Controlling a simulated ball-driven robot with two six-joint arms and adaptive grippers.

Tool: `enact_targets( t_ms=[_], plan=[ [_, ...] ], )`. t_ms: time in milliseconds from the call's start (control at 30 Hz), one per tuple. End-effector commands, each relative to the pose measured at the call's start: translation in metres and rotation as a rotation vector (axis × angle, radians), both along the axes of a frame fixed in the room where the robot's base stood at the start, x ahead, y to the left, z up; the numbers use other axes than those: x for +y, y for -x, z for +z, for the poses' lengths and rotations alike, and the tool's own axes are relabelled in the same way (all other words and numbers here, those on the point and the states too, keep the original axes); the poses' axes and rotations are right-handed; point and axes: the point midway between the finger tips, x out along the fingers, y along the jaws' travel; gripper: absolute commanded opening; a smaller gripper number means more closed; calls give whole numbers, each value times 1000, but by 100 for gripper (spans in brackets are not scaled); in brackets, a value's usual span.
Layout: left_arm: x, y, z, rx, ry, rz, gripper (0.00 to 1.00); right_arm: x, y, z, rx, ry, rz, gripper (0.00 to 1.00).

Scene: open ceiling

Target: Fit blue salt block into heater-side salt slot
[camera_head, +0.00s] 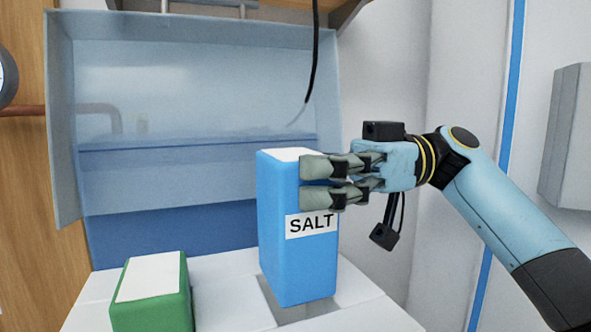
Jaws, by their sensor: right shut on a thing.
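The blue salt block (285,250) stands upright, with a white top and a white label reading SALT on its front. My right gripper (312,180) comes in from the right and is shut on the upper part of the block. The block's lower end is at a grey recessed slot (318,308) in the white top surface. Part of the slot shows at the block's foot, on its left and right. I cannot tell whether the block's bottom is inside the slot or just above it. My left gripper is not in view.
A green block (165,300) with a white top stands at the lower left on the white surface (228,290). A translucent blue tank or hood (190,110) is behind. A black cable (314,60) hangs above. A grey box (568,140) is on the right wall.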

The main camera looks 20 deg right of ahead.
Motion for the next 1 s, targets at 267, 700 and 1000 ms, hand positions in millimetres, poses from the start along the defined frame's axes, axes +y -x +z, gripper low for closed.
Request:
enact_targets(
  t_ms=[267, 700, 1000],
  plan=[
    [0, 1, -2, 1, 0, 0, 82, 0, 0, 2, -4, -4, 1, 29],
    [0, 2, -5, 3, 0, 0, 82, 0, 0, 3, -3, -5, 1, 29],
    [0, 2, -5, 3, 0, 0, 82, 0, 0, 2, -3, -4, 1, 29]
  ],
)
